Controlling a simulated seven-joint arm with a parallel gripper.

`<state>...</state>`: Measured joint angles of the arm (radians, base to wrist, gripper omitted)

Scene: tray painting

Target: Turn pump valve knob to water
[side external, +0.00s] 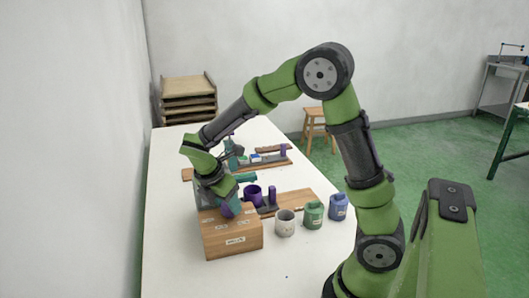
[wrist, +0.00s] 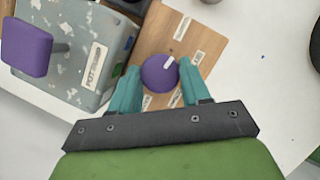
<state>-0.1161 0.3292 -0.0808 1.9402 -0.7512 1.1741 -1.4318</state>
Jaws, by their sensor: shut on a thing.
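The valve knob (wrist: 157,76) is a round purple disc with a short white pointer mark, on top of a wooden box (wrist: 215,45). In the wrist view the mark points to the upper right. Several white labels lie around the knob; their words are too small to read. My gripper (wrist: 160,70) has its two teal fingers on either side of the knob, shut on it. In the side external view, my gripper (side external: 226,204) reaches down onto the top of the wooden box (side external: 232,240), whose front has a white label. The knob is mostly hidden there.
A grey speckled unit (wrist: 65,60) with a purple handle (wrist: 27,50) stands close beside the box. A purple cup (side external: 253,194), a white cup (side external: 285,223), a green container (side external: 313,214) and a blue container (side external: 338,206) stand nearby. The white table's front is clear.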

